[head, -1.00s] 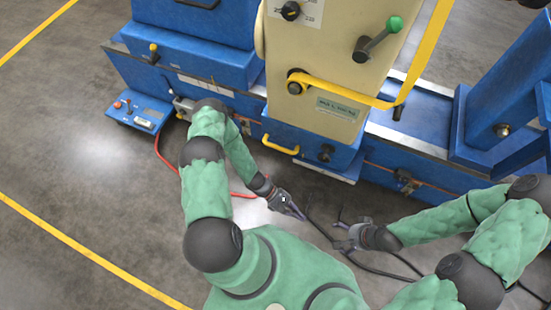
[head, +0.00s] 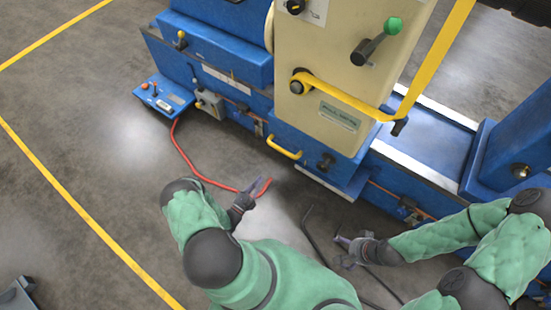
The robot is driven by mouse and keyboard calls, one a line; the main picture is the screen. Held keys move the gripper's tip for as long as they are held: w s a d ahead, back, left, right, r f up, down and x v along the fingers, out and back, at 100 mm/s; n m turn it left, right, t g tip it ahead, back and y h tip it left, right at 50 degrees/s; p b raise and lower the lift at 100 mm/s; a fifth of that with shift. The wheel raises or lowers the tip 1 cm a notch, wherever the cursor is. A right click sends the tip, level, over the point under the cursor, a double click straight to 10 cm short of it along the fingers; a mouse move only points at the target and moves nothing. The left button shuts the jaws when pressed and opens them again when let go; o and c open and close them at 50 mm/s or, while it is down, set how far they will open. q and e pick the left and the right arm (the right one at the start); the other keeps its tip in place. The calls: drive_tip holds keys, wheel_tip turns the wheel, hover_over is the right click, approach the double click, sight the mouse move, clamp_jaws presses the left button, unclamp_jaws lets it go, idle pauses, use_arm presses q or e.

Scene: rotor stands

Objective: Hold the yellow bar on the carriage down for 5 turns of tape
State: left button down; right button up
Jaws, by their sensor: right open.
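The yellow bar (head: 285,148) is a short handle low on the blue base of the cream carriage (head: 335,60). No gripper touches it. My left gripper (head: 253,187) is below and left of the bar, apart from it, near the red cable; its finger gap is too small to read. My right gripper (head: 341,241) is open and empty, lower right of the bar. Yellow tape (head: 350,97) runs from a roller on the carriage face to the right, then up out of view.
Black cables (head: 312,240) lie by my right gripper. A blue rail (head: 435,135) extends right.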

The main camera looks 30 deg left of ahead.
use_arm(q)
drive_tip(key=b+x, duration=0.2)
drive_tip(key=x, duration=1.2)
drive_tip(key=shift+b, duration=0.3)
use_arm(e)
wheel_tip(320, 180, down, 3)
drive_tip(key=shift+r, duration=0.2)
use_arm(q)
drive_tip(key=shift+w+d, duration=0.1)
use_arm(e)
drive_tip(key=shift+f, duration=0.1)
